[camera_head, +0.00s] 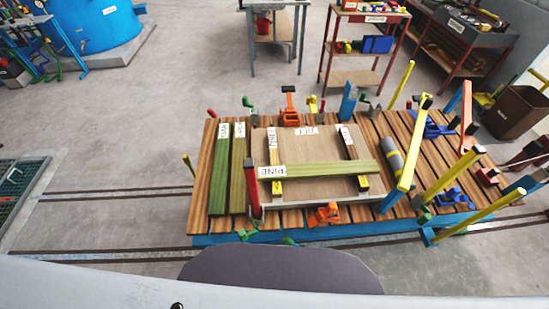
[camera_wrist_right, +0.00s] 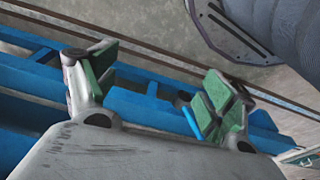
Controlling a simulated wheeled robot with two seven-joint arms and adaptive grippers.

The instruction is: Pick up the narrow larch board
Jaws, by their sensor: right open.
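In the head view, two long green boards lie side by side at the left end of the slatted trolley: a left green board (camera_head: 220,170) and a right green board (camera_head: 238,170). Each has a white label near its far end, too small to read for certain, so I cannot tell which board is the narrow larch one. Another green board (camera_head: 325,171), labelled PINE, lies crosswise over a plywood panel (camera_head: 315,150). My right gripper (camera_wrist_right: 160,72) shows in the right wrist view, open and empty, its green-padded fingers apart near blue beams. My left gripper is not in view.
The trolley (camera_head: 205,210) has a blue frame (camera_head: 330,231) and carries clamps and upright coloured posts. A red post (camera_head: 253,188) stands close to the right green board. A grey roll (camera_head: 391,155) lies right of the panel. The floor left of the trolley is mostly clear.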

